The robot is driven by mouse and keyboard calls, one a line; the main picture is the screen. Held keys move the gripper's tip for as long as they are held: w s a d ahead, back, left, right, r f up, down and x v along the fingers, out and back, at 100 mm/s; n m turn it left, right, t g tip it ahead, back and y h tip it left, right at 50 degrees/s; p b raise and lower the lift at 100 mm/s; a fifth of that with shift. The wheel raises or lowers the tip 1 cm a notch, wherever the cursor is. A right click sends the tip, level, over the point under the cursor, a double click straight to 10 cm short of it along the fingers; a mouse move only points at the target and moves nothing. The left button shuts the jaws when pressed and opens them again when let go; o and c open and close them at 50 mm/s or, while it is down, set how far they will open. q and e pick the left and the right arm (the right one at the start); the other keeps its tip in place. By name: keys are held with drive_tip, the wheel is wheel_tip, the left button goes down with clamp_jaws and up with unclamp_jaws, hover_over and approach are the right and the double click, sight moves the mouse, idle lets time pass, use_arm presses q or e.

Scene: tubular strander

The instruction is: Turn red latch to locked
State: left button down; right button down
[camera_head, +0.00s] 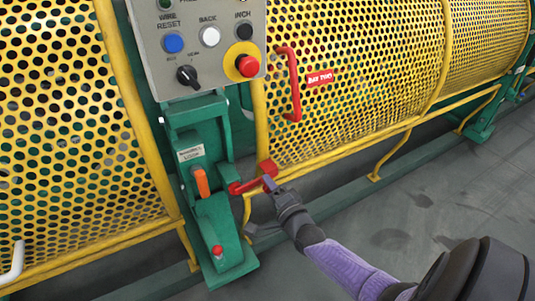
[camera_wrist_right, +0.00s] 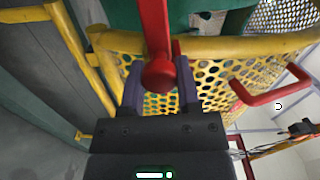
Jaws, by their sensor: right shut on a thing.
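The red latch (camera_head: 248,184) is a short red lever on the green machine post, below the control box. It points right and slightly up, with a thicker knob at its free end. My right gripper (camera_head: 269,181) is at that free end, with its arm coming in from the lower right. In the right wrist view the red latch (camera_wrist_right: 155,40) runs down from the top, and its round knob lies between the two dark fingers of the right gripper (camera_wrist_right: 160,85). The right gripper is shut on the latch. My left gripper is not in view.
A grey control box (camera_head: 200,45) with buttons and a red stop button (camera_head: 247,66) is above the latch. Yellow perforated guards (camera_head: 355,70) stand on both sides. A red guard handle (camera_head: 292,85) and an orange lever (camera_head: 201,182) are near. Grey floor (camera_head: 440,195) is open at right.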

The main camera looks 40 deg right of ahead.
drive_tip(key=shift+f+m+b, duration=0.4)
drive_tip(key=shift+f+m, duration=0.15)
drive_tip(key=shift+m, duration=0.15)
drive_tip(key=shift+c, duration=1.6)
unclamp_jaws()
